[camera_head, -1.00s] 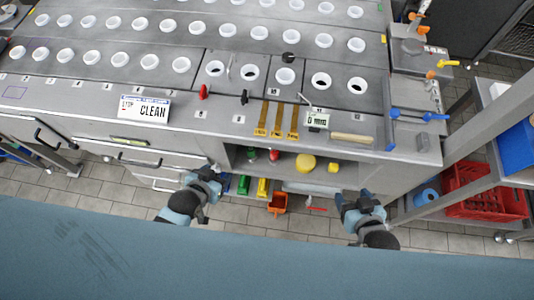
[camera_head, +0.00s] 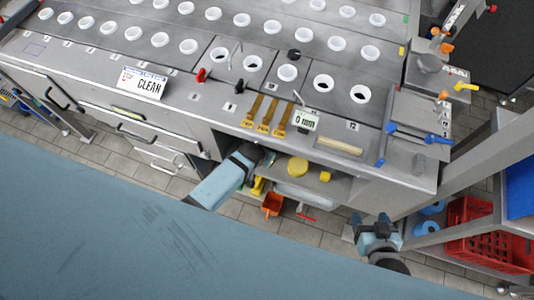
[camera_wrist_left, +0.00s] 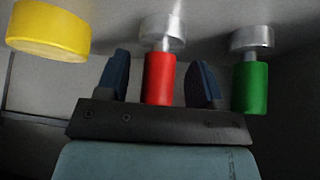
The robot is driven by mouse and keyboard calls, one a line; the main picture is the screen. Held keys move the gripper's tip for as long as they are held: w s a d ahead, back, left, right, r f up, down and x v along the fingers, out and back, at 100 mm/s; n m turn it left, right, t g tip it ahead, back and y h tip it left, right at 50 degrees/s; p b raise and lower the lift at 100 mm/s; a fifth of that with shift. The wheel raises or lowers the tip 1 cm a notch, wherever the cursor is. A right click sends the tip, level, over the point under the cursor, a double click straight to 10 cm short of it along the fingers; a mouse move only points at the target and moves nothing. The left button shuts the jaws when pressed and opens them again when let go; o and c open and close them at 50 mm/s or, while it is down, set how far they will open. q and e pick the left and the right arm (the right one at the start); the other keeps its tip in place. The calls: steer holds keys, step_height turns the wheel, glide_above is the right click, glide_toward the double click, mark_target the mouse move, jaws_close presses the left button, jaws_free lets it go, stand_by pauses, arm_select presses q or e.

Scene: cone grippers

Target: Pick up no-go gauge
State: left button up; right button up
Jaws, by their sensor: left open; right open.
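The no-go gauge, with a red handle (camera_wrist_left: 159,79) and a silver metal end (camera_wrist_left: 162,30), shows in the left wrist view. My left gripper (camera_wrist_left: 160,82) is open, its two dark blue fingers on either side of the red handle with gaps between. A similar gauge with a green handle (camera_wrist_left: 250,86) is just outside the right finger in that view. In the head view, my left gripper (camera_head: 266,156) reaches into the shelf under the counter and hides the red handle. My right gripper (camera_head: 376,222) is open and empty, low in front of the cabinet.
A yellow round piece (camera_head: 298,167) lies on the shelf; a yellow cylinder (camera_wrist_left: 48,32) also shows in the left wrist view. The counter edge is above my left arm. An orange bin (camera_head: 272,205) is below. A red crate (camera_head: 470,232) stands at right.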

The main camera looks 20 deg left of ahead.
arm_select(q)
steer(key=shift+c, duration=0.3)
steer(key=c, duration=1)
steer(key=shift+c, duration=0.2)
arm_select(e)
steer(key=shift+d+f, duration=0.1)
steer(key=shift+f, duration=0.05)
arm_select(q)
steer(key=shift+r, duration=0.1)
